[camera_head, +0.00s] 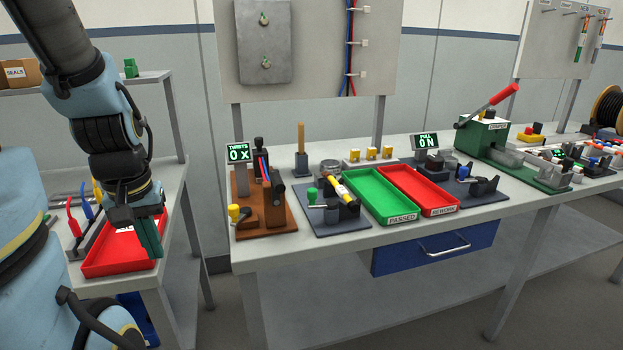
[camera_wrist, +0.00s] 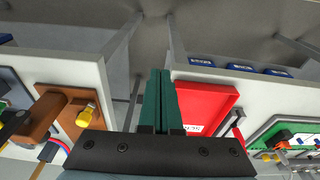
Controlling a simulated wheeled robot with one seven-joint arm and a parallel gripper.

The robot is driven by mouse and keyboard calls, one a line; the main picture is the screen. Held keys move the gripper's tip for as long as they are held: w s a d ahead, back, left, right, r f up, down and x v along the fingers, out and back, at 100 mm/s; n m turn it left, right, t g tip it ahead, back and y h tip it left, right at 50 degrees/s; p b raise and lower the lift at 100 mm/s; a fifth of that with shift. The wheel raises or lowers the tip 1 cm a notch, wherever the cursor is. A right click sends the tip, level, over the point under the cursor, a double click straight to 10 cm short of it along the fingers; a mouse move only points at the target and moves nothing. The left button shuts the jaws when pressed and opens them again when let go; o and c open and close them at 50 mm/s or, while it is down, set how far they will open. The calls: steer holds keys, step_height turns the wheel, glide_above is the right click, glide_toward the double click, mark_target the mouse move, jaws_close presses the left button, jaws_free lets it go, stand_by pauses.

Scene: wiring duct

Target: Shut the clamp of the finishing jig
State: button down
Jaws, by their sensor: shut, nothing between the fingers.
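The finishing jig seems to be the dark plate (camera_head: 322,227) between the brown twist jig and the green tray. A dark piece with a yellow band (camera_head: 340,187) lies tilted across the jig. My gripper (camera_head: 158,256), with green fingers, is shut and empty. It points down over the red tray on the left bench, well apart from the jig. In the wrist view the closed fingers (camera_wrist: 160,75) show beside the red tray.
The brown twist jig (camera_head: 282,226), with a yellow knob, stands left of the dark plate. A green PASSED tray (camera_head: 402,219) and red REWORK tray (camera_head: 444,211) are to its right. A red tray (camera_head: 100,268) lies below my gripper. A gap separates the two benches.

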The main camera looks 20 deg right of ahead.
steer(key=w+d+r+m+p, duration=0.1)
steer(key=w+d+r+m, duration=0.1)
steer(key=d, duration=0.7)
steer(key=w+d+r+m+h+p, duration=0.1)
steer(key=w+d+r, duration=0.3)
steer(key=d, duration=0.5)
steer(key=w+d+r+m+t+p, duration=0.1)
steer(key=w+d+r+m, duration=0.1)
steer(key=w+d, duration=0.3)
steer(key=shift+w+d+r+m+h+p, duration=0.1)
steer(key=shift+d+r+m+h, duration=0.05)
steer(key=shift+d, duration=0.6)
steer(key=shift+w+d+r+m+h+p, duration=0.1)
steer(key=shift+w+d+m, duration=0.1)
steer(key=shift+d, duration=0.55)
steer(key=shift+w+d+r+m+h+p, duration=0.1)
steer(key=shift+d+r+m+h, duration=0.05)
steer(key=shift+d, duration=0.6)
steer(key=d+r+m, duration=0.1)
steer(key=d, duration=0.7)
steer(key=shift+s+d+r+h, duration=0.2)
steer(key=shift+s+h, duration=0.1)
steer(key=shift+s, duration=0.15)
steer(key=shift+f, duration=0.1)
step_height(320, 180, down, 9)
steer(key=p, duration=0.5)
steer(key=shift+s+a+f, duration=0.2)
steer(key=shift+s+a, duration=0.05)
steer(key=shift+a, duration=0.05)
